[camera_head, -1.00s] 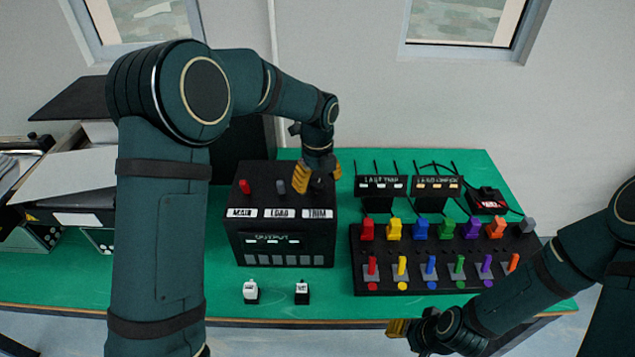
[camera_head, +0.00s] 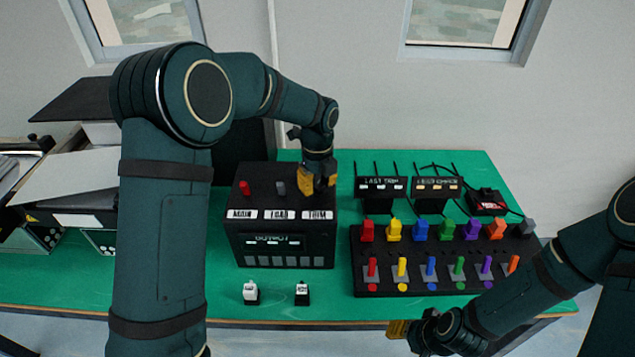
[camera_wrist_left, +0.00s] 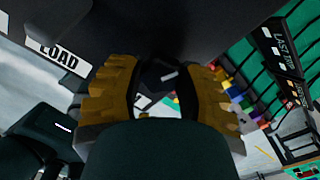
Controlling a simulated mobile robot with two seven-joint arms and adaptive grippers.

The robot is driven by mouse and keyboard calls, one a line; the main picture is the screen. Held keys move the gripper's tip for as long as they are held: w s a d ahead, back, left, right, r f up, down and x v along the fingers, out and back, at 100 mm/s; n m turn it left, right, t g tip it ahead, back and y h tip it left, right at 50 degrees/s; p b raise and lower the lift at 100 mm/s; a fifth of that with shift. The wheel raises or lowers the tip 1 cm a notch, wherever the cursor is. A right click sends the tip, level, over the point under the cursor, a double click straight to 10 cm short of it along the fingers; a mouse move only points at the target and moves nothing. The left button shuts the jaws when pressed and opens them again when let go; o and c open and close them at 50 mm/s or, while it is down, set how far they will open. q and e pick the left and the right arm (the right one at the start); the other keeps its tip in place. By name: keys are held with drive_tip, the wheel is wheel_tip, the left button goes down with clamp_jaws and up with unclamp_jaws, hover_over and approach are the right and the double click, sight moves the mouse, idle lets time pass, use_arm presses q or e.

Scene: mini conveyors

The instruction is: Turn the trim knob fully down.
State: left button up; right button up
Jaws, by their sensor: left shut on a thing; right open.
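The black control box (camera_head: 245,205) stands on the green table with labels MAIN, LOAD and TRIM along its front edge. My left gripper (camera_head: 318,184) is over the box's right end, behind the TRIM label (camera_head: 317,215). Its yellow fingers are shut on the trim knob, which they hide in the head view. In the left wrist view the dark trim knob (camera_wrist_left: 158,76) with a pale pointer mark sits between the fingers. My right gripper (camera_head: 400,328) is open and empty at the table's front edge, partly hidden by its own wrist.
A red knob (camera_head: 245,187) and a grey knob (camera_head: 280,188) stand left of my left gripper. A black panel (camera_head: 357,245) with several coloured knobs and levers is to the right. Two small white-topped switches (camera_head: 250,291) (camera_head: 302,292) stand in front of the box.

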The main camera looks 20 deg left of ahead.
use_arm(q)
drive_tip(key=n, duration=0.4)
drive_tip(key=shift+n+p, duration=0.3)
drive_tip(key=n, duration=1)
drive_tip(key=shift+n, duration=0.4)
drive_tip(key=n, duration=0.5)
drive_tip(key=shift+n+p, duration=0.3)
drive_tip(key=n, duration=0.5)
drive_tip(key=n+p, duration=0.1)
drive_tip(key=n, duration=0.3)
drive_tip(key=shift+n, duration=0.4)
drive_tip(key=n+p, duration=0.1)
drive_tip(key=n, duration=0.3)
drive_tip(key=shift+n, duration=0.3)
drive_tip(key=n+p, duration=0.1)
drive_tip(key=n, duration=0.3)
drive_tip(key=shift+s+n+p, duration=0.1)
drive_tip(key=shift+n+p, duration=0.2)
drive_tip(key=shift+p, duration=0.1)
drive_tip(key=shift+f, duration=0.1)
